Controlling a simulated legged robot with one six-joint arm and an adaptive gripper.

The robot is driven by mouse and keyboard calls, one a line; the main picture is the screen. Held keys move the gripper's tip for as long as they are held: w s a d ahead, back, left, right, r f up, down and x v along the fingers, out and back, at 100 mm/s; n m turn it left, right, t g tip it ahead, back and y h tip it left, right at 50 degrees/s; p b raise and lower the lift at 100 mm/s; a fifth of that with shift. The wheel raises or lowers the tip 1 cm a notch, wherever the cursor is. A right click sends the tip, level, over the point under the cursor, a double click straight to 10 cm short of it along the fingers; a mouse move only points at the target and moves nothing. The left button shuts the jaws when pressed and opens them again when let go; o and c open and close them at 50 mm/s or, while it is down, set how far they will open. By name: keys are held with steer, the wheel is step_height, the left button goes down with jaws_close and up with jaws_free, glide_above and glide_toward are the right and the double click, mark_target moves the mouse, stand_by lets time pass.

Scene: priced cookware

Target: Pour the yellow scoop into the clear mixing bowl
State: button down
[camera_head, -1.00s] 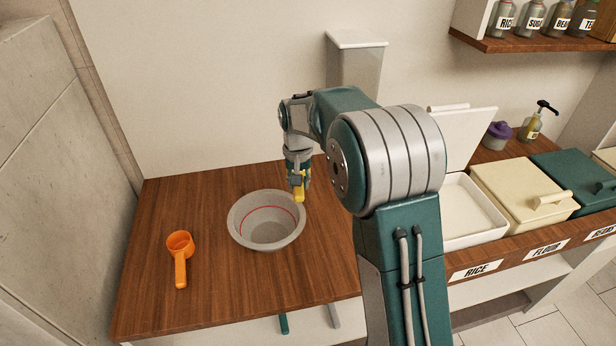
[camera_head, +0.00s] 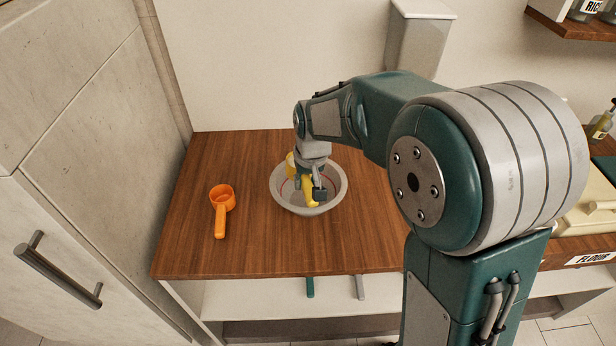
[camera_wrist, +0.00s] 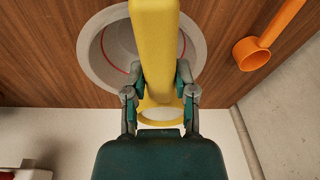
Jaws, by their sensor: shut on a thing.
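The clear mixing bowl (camera_head: 329,200), translucent with a red line around it, stands on the wooden counter; it also shows in the wrist view (camera_wrist: 92,60). My gripper (camera_head: 313,190) is shut on the handle of the yellow scoop (camera_head: 308,192) and holds it above the bowl. In the wrist view my gripper (camera_wrist: 160,95) has a finger on each side of the yellow handle (camera_wrist: 155,45). The scoop's cup (camera_head: 291,165) is at the bowl's far left rim, partly hidden by my wrist. I cannot see what is in the cup.
An orange scoop (camera_head: 221,205) lies on the counter (camera_head: 245,245) left of the bowl. A grey cabinet (camera_head: 80,120) stands at the left. A cream flour bin (camera_head: 590,220) is at the right. The counter around the orange scoop is clear.

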steer(key=shift+f+g+y, duration=0.15)
steer(key=shift+f+y, duration=0.35)
steer(key=shift+y, duration=0.45)
steer(key=shift+f+g+y, duration=0.15)
steer(key=shift+f+y, duration=0.3)
steer(key=shift+y, duration=0.5)
steer(key=y, duration=0.4)
steer(key=shift+w+d+m+g, duration=0.1)
steer(key=shift+d+m+g, duration=0.15)
steer(key=shift+m+g, duration=0.05)
steer(key=shift+d+f+y, duration=0.1)
steer(key=shift+d+y, duration=0.05)
steer(key=shift+y, duration=0.85)
steer(key=y, duration=0.2)
steer(key=shift+w+d+f+m+g+y, duration=0.1)
steer(key=shift+d+f+m+g+y, duration=0.15)
steer(key=shift+m+g+y, duration=0.05)
steer(key=y, duration=0.2)
steer(key=d+f+y, duration=0.1)
steer(key=y, duration=0.1)
steer(key=shift+w+d+f+g+y, duration=0.1)
steer(key=shift+f+g+y, duration=0.05)
steer(key=shift+g+y, duration=0.2)
steer(key=shift+d+m+y, duration=0.3)
steer(key=shift+m+y, duration=0.1)
steer(key=shift+y, duration=0.85)
